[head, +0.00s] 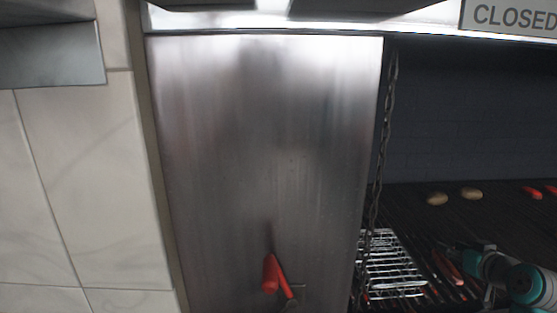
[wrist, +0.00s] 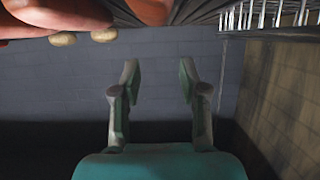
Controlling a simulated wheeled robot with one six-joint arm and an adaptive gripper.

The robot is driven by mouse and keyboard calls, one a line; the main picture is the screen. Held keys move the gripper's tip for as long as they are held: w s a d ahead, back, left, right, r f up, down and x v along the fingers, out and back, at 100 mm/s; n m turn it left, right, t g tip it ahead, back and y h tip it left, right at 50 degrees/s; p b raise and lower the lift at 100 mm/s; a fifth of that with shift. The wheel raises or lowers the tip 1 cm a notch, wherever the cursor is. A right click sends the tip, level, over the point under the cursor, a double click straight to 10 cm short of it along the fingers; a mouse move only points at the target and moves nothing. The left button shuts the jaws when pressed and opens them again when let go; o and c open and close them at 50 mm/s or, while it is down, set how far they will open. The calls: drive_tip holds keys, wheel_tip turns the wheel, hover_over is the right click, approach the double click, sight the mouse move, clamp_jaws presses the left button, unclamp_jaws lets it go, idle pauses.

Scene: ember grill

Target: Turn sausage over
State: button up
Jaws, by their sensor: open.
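In the head view a reddish sausage (head: 447,268) lies on the dark grill bars at the lower right, close beside my gripper (head: 452,248). My arm partly covers that area. In the wrist view my gripper (wrist: 158,80) is open, with nothing between its fingers. Large, blurred reddish sausages (wrist: 60,15) show at the top left of the wrist view, apart from the fingers. I cannot tell which of them is the one near my gripper in the head view. Two more red pieces (head: 533,193) lie farther back at the right edge.
Two potatoes (head: 471,194) sit at the back of the grill and also show in the wrist view (wrist: 104,35). A wire rack (head: 393,267) and a hanging chain (head: 383,130) are left of my gripper. A red-handled tool (head: 270,274) is at the steel panel (head: 265,140).

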drive_tip(key=o, duration=0.6)
drive_tip(key=shift+c, duration=0.2)
